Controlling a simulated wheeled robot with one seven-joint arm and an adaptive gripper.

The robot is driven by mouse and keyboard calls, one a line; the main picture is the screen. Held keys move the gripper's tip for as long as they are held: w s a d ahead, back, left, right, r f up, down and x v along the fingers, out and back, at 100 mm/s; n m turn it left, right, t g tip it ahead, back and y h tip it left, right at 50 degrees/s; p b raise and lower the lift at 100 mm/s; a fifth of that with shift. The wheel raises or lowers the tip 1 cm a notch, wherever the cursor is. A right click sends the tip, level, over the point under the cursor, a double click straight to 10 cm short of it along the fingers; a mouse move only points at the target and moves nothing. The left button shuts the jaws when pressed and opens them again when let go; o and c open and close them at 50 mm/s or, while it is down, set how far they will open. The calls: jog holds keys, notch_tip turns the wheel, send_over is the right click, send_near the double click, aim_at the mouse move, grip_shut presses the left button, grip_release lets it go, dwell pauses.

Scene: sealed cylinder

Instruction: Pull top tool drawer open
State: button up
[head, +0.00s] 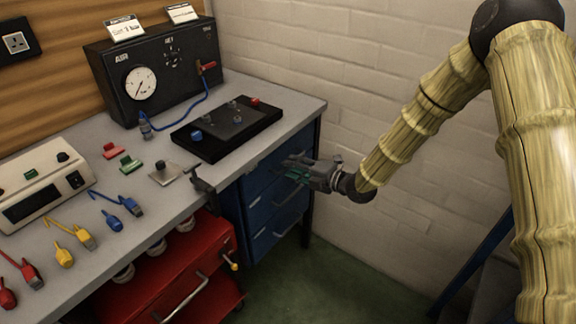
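A blue drawer cabinet (240,222) stands under the right end of the workbench. Its top drawer (262,176) looks shut, and my gripper partly covers its front. Bar handles show on the lower drawers (270,238); the top drawer's handle is hidden or too small to make out. My gripper (293,171) is dark grey with green at its fingers. It points left at the upper drawer front, close to it. I cannot tell if it touches the handle, or whether its fingers are open or shut.
A red cabinet (172,275) with a bar handle stands left of the blue one. A vise-like clamp (203,187) sits on the bench edge. A black plate (228,130) and a gauge box (155,75) rest on the workbench (290,95). Green floor (300,285) is clear before the drawers.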

jog(key=shift+x, duration=1.35)
grip_shut()
